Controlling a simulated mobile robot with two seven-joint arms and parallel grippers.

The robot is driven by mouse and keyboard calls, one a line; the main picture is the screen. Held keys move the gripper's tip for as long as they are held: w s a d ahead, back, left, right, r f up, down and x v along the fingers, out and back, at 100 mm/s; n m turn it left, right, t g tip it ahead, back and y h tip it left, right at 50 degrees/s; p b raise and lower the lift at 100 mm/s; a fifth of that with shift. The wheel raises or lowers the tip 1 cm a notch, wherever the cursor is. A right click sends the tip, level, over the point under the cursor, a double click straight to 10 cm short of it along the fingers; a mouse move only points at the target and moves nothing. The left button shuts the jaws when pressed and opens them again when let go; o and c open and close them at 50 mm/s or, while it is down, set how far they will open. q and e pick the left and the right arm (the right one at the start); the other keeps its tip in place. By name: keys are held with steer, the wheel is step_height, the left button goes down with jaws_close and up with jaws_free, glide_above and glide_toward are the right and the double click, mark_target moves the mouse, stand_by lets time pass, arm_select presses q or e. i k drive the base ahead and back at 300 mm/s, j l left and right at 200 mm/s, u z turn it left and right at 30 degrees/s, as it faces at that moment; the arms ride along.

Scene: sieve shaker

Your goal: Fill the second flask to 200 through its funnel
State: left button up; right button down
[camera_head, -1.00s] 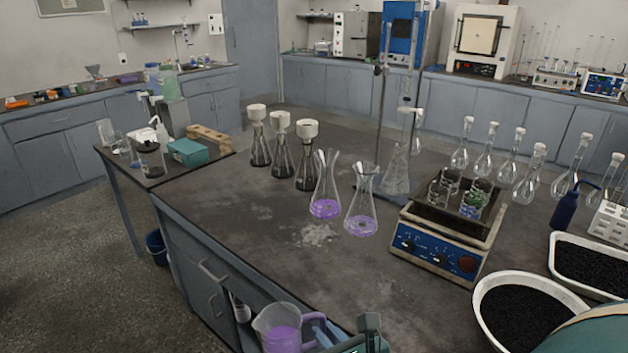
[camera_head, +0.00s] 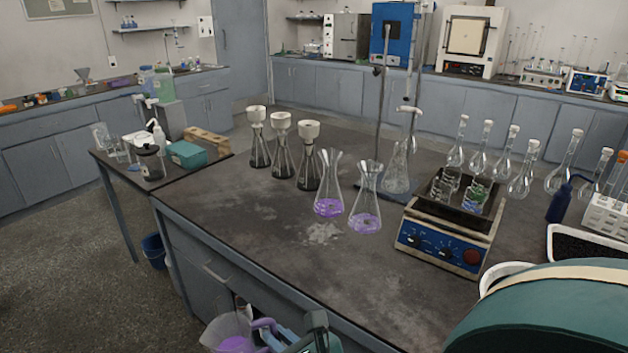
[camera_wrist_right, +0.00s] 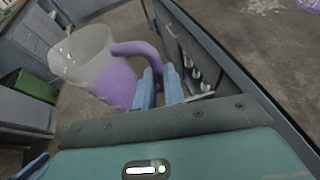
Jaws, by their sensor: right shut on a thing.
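My right gripper (camera_wrist_right: 160,86) is shut on the purple handle of a clear jug (camera_wrist_right: 88,62) part-filled with purple liquid. The jug (camera_head: 232,333) also shows at the bottom of the head view, beside the bench's front edge, cut off by the frame. Three flasks topped by white funnels stand in a row on the bench: the left (camera_head: 260,153), middle (camera_head: 282,160) and right (camera_head: 308,172) ones. Their lower parts look dark. Two open conical flasks, left (camera_head: 328,190) and right (camera_head: 365,206), hold a little purple liquid. My left gripper is out of view.
A blue-fronted hotplate (camera_head: 444,241) with small beakers stands right of the conical flasks. A stand (camera_head: 379,110) holds glassware behind them. Several stoppered flasks, a blue wash bottle (camera_head: 562,205) and a tray of black grains (camera_head: 580,246) lie further right. The bench's front left is clear.

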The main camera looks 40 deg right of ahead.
mark_target(330, 156)
steer(key=i+j+u, duration=0.35)
steer(key=j+u, duration=0.15)
steer(key=j, duration=0.2)
steer(key=i+j+u, duration=0.2)
steer(key=j, duration=0.15)
steer(key=i+j, duration=0.15)
steer(key=i, duration=0.2)
steer(key=i+j+u, duration=0.1)
steer(key=i, duration=0.25)
steer(key=i+z, duration=0.35)
steer(key=i+j+z, duration=0.1)
steer(key=i+z, duration=0.7)
steer(key=z, duration=0.25)
steer(key=i+z, duration=0.55)
steer(key=z, duration=0.2)
steer(key=i+z, duration=0.55)
